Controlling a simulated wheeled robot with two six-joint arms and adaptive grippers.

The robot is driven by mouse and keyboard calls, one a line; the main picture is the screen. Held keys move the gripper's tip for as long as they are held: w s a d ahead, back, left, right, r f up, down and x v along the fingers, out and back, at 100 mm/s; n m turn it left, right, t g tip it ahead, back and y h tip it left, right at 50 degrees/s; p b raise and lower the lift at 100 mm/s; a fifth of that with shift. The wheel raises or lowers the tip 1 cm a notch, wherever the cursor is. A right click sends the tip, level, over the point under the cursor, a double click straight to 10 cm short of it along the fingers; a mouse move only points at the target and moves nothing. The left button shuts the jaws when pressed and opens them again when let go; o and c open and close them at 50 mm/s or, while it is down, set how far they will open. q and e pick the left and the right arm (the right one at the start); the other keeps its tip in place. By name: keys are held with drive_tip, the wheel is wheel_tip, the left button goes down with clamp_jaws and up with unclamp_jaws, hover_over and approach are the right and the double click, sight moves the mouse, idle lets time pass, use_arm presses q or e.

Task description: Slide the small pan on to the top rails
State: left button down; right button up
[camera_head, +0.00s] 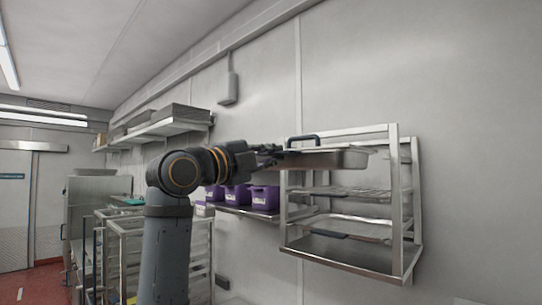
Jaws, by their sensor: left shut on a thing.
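The small pan (335,159) is a shallow steel tray at the top level of a wall-mounted metal rack (393,215). It looks about level, with much of it within the rack frame. I cannot tell whether it rests on the rails. My left gripper (278,154) is shut on the pan at its left end, just outside the rack. A dark handle-like loop (303,139) shows above the pan near the gripper. My right gripper is not in view.
Below the pan the rack holds a wire shelf (345,192) and a lower tray (345,251). Purple bins (237,196) stand on a wall shelf left of the rack. A wheeled rack (118,250) stands at the lower left. An upper shelf (165,128) holds trays.

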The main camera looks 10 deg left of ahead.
use_arm(q)
drive_tip(key=shift+s+r, duration=0.1)
drive_tip(key=shift+r, duration=0.25)
drive_tip(key=shift+w+d+p, duration=0.15)
drive_tip(key=shift+w+p, duration=0.05)
drive_tip(key=shift+p, duration=0.1)
drive_tip(key=shift+f+p+x, duration=0.15)
drive_tip(key=shift+p+x, duration=0.2)
drive_tip(key=shift+x, duration=0.45)
drive_tip(key=shift+f+p+x, duration=0.15)
drive_tip(key=shift+p+x, duration=0.2)
drive_tip(key=shift+x, duration=0.5)
drive_tip(key=shift+p+x, duration=0.45)
drive_tip(key=shift+x, duration=0.4)
drive_tip(key=shift+w+d+f+p, duration=0.15)
drive_tip(key=shift+w+d+p, duration=0.8)
drive_tip(key=shift+w, duration=0.4)
drive_tip(key=shift+w+d+f, duration=0.1)
drive_tip(key=shift+w+d, duration=0.85)
drive_tip(key=shift+w, duration=0.25)
drive_tip(key=shift+a, duration=0.1)
